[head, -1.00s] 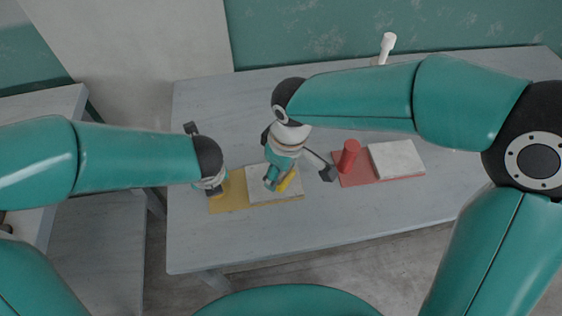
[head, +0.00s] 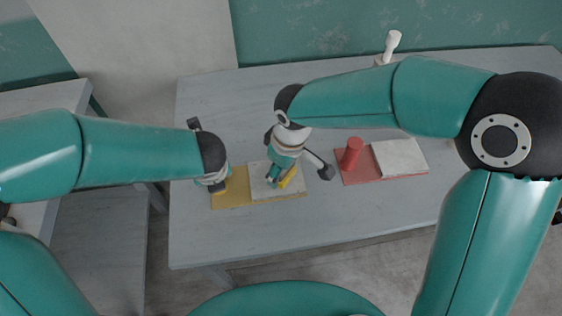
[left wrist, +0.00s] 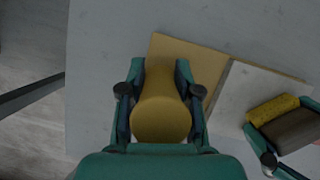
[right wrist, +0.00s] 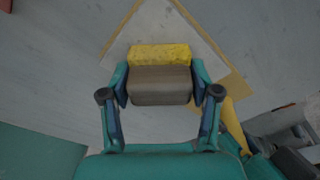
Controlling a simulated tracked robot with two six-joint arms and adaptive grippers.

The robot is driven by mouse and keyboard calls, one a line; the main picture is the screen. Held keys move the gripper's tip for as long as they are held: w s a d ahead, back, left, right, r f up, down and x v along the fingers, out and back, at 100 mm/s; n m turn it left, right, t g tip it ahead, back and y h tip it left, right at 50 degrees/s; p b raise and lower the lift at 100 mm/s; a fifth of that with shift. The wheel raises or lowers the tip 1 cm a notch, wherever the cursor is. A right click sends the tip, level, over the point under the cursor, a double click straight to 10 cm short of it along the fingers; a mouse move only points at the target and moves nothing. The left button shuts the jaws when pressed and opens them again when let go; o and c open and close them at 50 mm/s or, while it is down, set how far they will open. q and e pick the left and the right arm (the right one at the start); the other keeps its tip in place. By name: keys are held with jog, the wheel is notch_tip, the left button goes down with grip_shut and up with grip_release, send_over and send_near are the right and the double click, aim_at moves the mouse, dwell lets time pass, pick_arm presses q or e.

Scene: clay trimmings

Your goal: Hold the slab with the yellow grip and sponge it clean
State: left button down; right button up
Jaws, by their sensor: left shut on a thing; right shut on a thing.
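The pale slab (head: 294,188) lies on the right part of a yellow board (head: 231,200). It shows in the left wrist view (left wrist: 237,95) and right wrist view (right wrist: 150,22). The yellow grip (left wrist: 160,115) is a rounded post at the board's left part. My left gripper (head: 216,186) is shut on it, with a finger on each side. My right gripper (head: 280,182) is shut on the brown back (right wrist: 160,86) of a sponge with a yellow face (right wrist: 160,55). The sponge is over the slab; I cannot tell if they touch.
A red board (head: 355,176) with a red post (head: 350,153) and another pale slab (head: 400,157) lies to the right. A white upright object (head: 391,44) stands at the table's back. The table (head: 205,240) is bare in front.

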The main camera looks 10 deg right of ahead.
jog(key=shift+s, duration=0.95)
pick_arm(q)
jog(key=shift+w, duration=0.1)
pick_arm(e)
jog(key=r, duration=0.2)
jog(key=shift+w+r, duration=0.2)
jog(key=shift+r, duration=2.95)
pick_arm(q)
jog(key=c, duration=0.7)
grip_release()
